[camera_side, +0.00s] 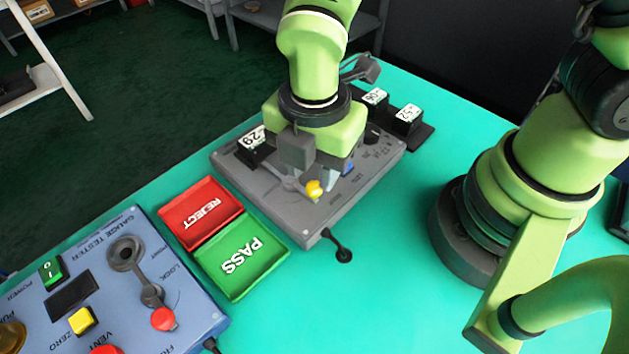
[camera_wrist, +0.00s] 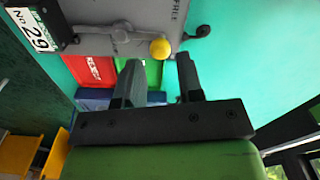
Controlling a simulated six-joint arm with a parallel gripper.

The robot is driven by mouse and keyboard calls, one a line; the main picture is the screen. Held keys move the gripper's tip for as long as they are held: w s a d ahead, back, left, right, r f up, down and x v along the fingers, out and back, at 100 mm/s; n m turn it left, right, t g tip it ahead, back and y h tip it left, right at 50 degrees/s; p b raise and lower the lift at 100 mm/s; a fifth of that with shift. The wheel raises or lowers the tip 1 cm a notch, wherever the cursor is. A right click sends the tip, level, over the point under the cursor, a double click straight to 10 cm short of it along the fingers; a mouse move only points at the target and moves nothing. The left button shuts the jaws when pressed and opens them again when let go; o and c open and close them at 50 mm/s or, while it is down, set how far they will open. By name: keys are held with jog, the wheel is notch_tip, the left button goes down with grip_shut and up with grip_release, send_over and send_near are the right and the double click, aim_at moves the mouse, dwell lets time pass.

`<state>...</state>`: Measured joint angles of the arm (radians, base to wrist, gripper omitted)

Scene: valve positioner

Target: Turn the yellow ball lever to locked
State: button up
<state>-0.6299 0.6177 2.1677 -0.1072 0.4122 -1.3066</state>
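The yellow ball (camera_side: 314,189) is on the end of a short grey lever on the grey valve positioner box (camera_side: 316,222). The ball also shows in the wrist view (camera_wrist: 160,49), with the lever running left from it to a round pivot (camera_wrist: 120,35). The word FREE is on the panel above the ball there; I see no locked label. My gripper (camera_wrist: 158,63) is open and empty. The ball appears between and just beyond its two fingertips. In the side view my gripper (camera_side: 325,178) is low over the box beside the ball and hides part of the panel.
A red REJECT tray (camera_side: 201,213) and green PASS tray (camera_side: 240,265) lie left of the box. A blue gauge tester (camera_side: 190,290) is at lower left. A black-knobbed rod (camera_side: 343,254) sticks out of the box's front. Numbered blocks (camera_side: 407,119) stand behind.

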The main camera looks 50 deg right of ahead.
aim_at(314, 185)
jog(key=shift+f, duration=2.15)
jog(key=shift+c, duration=0.2)
grip_shut()
